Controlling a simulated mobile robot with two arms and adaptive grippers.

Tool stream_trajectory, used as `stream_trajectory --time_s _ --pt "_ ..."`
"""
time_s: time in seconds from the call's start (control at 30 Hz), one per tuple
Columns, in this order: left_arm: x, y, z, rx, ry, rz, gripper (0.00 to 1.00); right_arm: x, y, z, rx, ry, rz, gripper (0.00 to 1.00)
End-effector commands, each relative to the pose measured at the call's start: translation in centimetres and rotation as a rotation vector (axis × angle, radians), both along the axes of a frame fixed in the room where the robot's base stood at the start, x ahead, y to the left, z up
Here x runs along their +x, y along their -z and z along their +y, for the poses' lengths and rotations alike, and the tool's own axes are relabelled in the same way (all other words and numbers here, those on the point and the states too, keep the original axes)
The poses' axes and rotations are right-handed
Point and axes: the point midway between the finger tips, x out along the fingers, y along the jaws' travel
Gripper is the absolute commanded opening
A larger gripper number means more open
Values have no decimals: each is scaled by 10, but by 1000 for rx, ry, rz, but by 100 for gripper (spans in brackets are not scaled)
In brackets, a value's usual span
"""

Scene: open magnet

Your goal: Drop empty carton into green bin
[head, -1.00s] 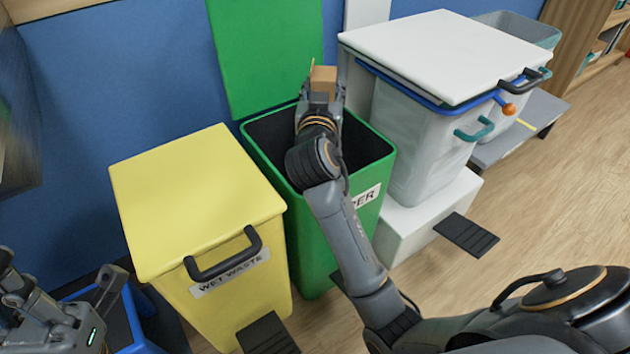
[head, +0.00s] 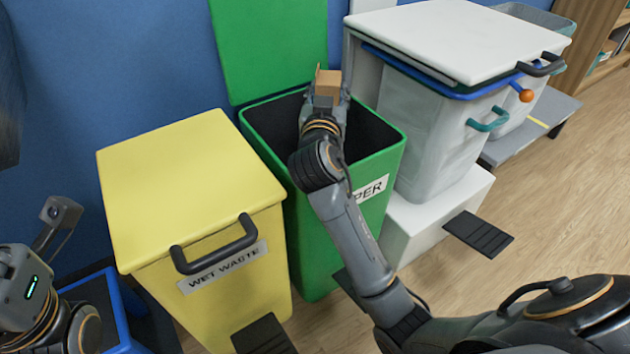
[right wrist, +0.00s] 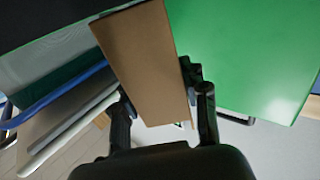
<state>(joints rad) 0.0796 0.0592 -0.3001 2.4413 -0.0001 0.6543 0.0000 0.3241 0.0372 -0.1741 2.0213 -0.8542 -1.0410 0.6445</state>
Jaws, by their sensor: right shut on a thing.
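The carton (head: 327,82) is a small brown box, held by my right gripper (head: 325,98) over the open green bin (head: 268,148). In the right wrist view the carton (right wrist: 146,62) sits between the two dark fingers of the right gripper (right wrist: 165,108), which is shut on it. The green bin's lid (head: 268,45) stands raised at the back, and it fills the right of the wrist view (right wrist: 240,55). My right arm hides part of the bin's opening and label. My left gripper (head: 58,222) is at the lower left, partly seen; its jaw opening is unclear.
A closed yellow bin (head: 185,175) labelled WET WASTE stands left of the green bin. A white-lidded bin (head: 455,40) on a white base (head: 430,215) stands to the right. A blue-rimmed bin (head: 115,310) is at the lower left. Bare wooden floor (head: 560,205) lies at right.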

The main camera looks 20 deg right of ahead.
Motion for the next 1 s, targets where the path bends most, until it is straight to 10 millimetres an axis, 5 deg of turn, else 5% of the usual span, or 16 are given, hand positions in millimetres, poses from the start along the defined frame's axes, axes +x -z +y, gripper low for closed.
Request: stream_trajectory --time_s 0.17,0.2,0.3,0.67,1.0 --pt "0 0 0 0 0 0 0 0 -1 0 -1 0 -1 23" --pt "0 0 0 0 0 0 0 0 -1 0 -1 0 -1 52" --pt "0 0 0 0 0 0 0 0 -1 0 -1 0 -1 71" --pt "0 0 0 -1 0 1 0 0 -4 0 1 0 -2 71" --pt "0 0 0 -1 0 1 0 0 -63 0 3 0 -8 71"
